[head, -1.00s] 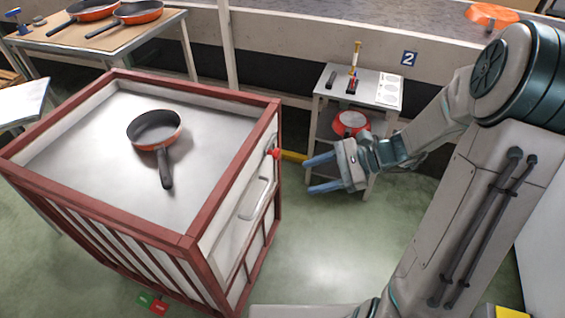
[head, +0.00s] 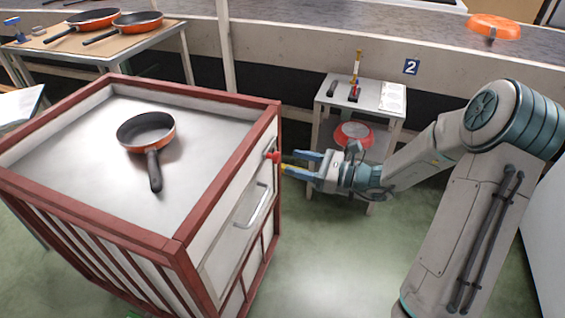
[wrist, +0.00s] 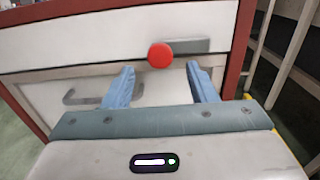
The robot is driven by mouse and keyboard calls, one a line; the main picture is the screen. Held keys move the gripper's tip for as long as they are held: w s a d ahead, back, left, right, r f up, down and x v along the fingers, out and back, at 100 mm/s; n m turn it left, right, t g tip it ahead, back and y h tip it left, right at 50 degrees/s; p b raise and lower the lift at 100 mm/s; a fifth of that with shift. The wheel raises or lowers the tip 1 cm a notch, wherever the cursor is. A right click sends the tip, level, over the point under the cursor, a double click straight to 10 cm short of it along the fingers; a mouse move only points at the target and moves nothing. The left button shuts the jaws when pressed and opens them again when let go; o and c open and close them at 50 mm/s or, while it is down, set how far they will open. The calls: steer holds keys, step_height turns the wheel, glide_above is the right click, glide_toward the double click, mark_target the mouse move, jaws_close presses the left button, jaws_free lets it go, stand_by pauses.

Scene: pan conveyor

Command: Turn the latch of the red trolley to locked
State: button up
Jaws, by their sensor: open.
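The red trolley (head: 187,253) has a red frame and pale panels, and fills the left of the head view. Its latch (head: 273,156) shows as a red knob on the right side panel, near the top rail. In the wrist view the red knob (wrist: 160,56) has a grey plate behind it to the right. My gripper (head: 298,163) is open, with its blue fingers pointing left, close to the knob. In the wrist view the fingertips (wrist: 160,68) stand on either side of and just below the knob, with nothing between them. I cannot tell whether they touch it.
A pan (head: 148,132) lies on the trolley top. A bar handle (head: 256,206) sits below the latch. A small shelf stand (head: 330,101) with a red pan (head: 352,135) stands behind my gripper. The floor right of the trolley is clear.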

mark_target(279, 158)
steer(key=x, duration=0.5)
steer(key=shift+b, duration=0.4)
jaws_close()
steer(key=shift+d, duration=0.1)
